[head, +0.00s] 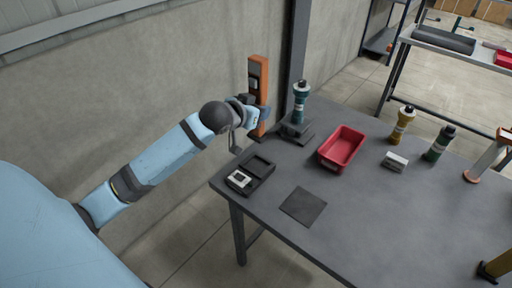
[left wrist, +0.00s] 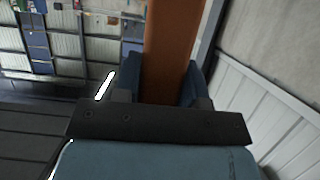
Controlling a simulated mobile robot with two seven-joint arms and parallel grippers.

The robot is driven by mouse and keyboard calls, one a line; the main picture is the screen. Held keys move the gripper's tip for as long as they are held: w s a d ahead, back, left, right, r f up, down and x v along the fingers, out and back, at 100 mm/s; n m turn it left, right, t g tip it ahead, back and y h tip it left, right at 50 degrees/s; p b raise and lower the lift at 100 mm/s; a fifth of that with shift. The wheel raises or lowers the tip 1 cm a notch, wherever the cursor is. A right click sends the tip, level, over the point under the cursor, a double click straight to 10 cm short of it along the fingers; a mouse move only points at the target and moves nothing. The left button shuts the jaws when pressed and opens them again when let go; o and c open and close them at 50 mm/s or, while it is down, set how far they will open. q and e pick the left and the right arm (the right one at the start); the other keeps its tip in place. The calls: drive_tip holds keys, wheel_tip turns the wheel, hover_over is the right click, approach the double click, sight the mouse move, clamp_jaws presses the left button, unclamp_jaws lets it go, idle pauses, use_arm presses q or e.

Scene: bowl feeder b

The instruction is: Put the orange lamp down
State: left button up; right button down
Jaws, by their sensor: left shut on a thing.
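The orange lamp (head: 257,72) is a tall orange bar with a dark and pale panel on its face. It stands nearly upright in the grasp of my left gripper (head: 256,113), over the back-left corner of the grey table in the head view. The lower end of the lamp shows just below the fingers; I cannot tell whether it touches the table. In the left wrist view the orange lamp (left wrist: 173,50) runs up between the two fingers of my left gripper (left wrist: 166,80). My right gripper is not in view.
On the table (head: 385,228) are a black tray (head: 262,167) with a small device, a dark square mat (head: 303,206), a teal-and-white bottle-like thing (head: 300,100) on a dark base, a red bin (head: 331,158) and several items at right. A wall lies behind; the front middle is clear.

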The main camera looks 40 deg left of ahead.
use_arm(q)
wheel_tip(320, 180, down, 13)
drive_tip(key=shift+b, duration=0.4)
drive_tip(key=shift+f, duration=0.15)
drive_tip(key=o, duration=1.2)
drive_tip(key=shift+c, duration=0.2)
